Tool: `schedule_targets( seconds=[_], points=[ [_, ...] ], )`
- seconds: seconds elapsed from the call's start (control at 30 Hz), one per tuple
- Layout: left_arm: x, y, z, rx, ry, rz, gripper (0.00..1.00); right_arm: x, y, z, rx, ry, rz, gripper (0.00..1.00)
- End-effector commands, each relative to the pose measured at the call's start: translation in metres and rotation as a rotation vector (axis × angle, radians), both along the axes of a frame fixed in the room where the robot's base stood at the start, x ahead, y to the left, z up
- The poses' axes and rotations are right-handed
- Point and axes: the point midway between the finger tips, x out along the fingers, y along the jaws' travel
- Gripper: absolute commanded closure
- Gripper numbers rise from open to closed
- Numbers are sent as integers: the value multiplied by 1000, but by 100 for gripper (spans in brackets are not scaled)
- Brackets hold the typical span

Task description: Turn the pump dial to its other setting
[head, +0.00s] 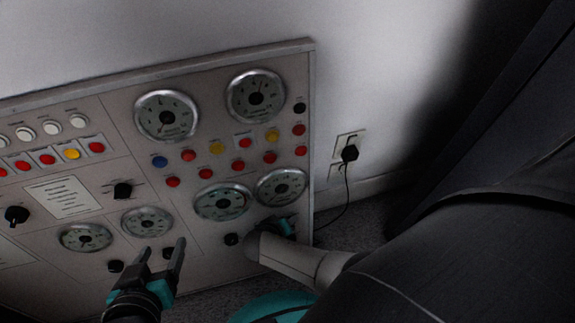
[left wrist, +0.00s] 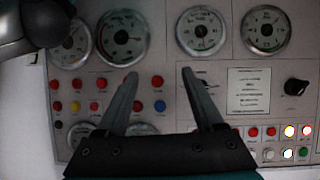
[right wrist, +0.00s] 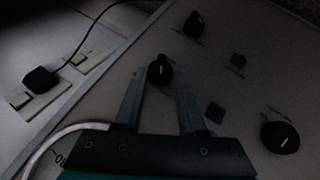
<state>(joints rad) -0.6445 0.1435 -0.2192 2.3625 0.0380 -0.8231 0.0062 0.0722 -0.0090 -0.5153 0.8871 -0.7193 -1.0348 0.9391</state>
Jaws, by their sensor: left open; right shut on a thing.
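Several black dials sit on the grey control panel (head: 110,85); their labels are too small to read, so I cannot tell which is the pump dial. My right gripper (head: 286,226) is at the panel's lower right in the head view, its fingertips hidden by my arm. In the right wrist view it is shut on a black dial (right wrist: 160,70) with a pale pointer line. My left gripper (head: 162,246) is open and empty in front of the lower panel. In the left wrist view a dial (left wrist: 296,87) stands to the right, clear of its fingers.
Round gauges (head: 167,115) and rows of coloured buttons (head: 238,167) cover the panel. Other dials (right wrist: 194,24) (right wrist: 280,137) flank the held one in the right wrist view. A black plug (head: 349,153) with a hanging cord is in the wall outlet right of the panel.

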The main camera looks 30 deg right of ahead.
Motion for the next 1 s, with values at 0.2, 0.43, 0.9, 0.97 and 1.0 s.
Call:
schedule_targets(
  seconds=[0.2, 0.43, 0.9, 0.97, 1.0],
  points=[
    [7, -21, 2, -91, -162, -18, 31, 0, 3, -4, -85, 20, 18, 100],
    [8, -38, 12, -189, -327, -23, 31, 1, 4, -5, -166, 39, 34, 100],
    [0, -51, 30, -315, -528, -11, 31, 1, 6, -6, -259, 62, 54, 100],
    [-1, -51, 32, -321, -538, -10, 31, 1, 6, -5, -262, 63, 55, 100],
    [-1, -51, 32, -323, -544, -9, 31, 1, 6, -5, -265, 64, 56, 100]
  ],
)
